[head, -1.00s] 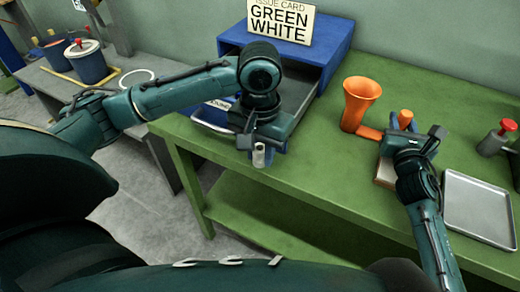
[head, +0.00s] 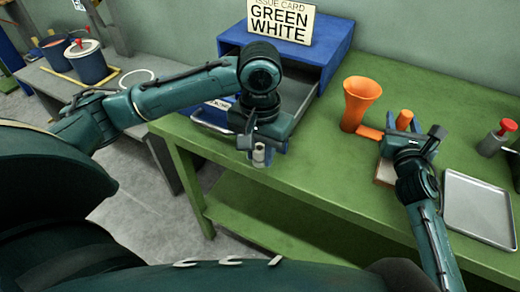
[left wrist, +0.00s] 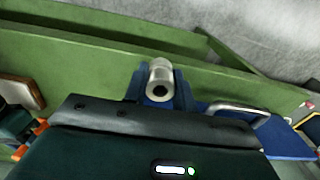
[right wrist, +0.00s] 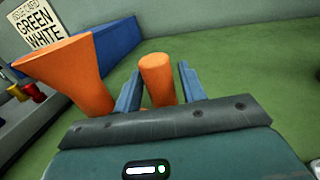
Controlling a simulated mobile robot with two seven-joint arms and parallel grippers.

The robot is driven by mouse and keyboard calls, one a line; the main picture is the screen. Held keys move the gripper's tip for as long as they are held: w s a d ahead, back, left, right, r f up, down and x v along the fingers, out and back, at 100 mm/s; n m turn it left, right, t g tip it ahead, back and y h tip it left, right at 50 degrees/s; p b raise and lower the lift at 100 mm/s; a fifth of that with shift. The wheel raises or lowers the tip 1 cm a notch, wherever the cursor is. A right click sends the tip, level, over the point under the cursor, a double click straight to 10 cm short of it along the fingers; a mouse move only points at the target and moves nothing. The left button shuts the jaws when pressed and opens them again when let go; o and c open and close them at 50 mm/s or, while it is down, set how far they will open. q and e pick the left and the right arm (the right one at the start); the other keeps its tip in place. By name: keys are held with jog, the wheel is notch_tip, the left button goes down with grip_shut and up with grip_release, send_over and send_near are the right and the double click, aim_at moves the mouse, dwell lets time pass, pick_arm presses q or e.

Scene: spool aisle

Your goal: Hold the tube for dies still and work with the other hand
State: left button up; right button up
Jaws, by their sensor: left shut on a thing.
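My left gripper (head: 258,156) is shut on a small pale metal tube, the tube for dies (left wrist: 160,82). The tube points its open end, a dark round bore, at the left wrist camera. It is held near the front edge of the green table, in front of the blue drawer unit. My right gripper (right wrist: 158,88) is open around an upright orange cylinder (right wrist: 157,72), with gaps on both sides. The orange cylinder also shows in the head view (head: 404,118). Its lower end is hidden by my right gripper.
An orange funnel (head: 358,104) stands left of the right gripper. A blue housing (head: 335,68) bears a GREEN WHITE card (head: 280,20). A metal tray (head: 480,207) and red-topped item (head: 497,138) are at right. The table's middle (head: 310,150) is clear.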

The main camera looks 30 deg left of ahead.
jog(key=shift+o, duration=0.9)
jog(key=v, duration=1.2)
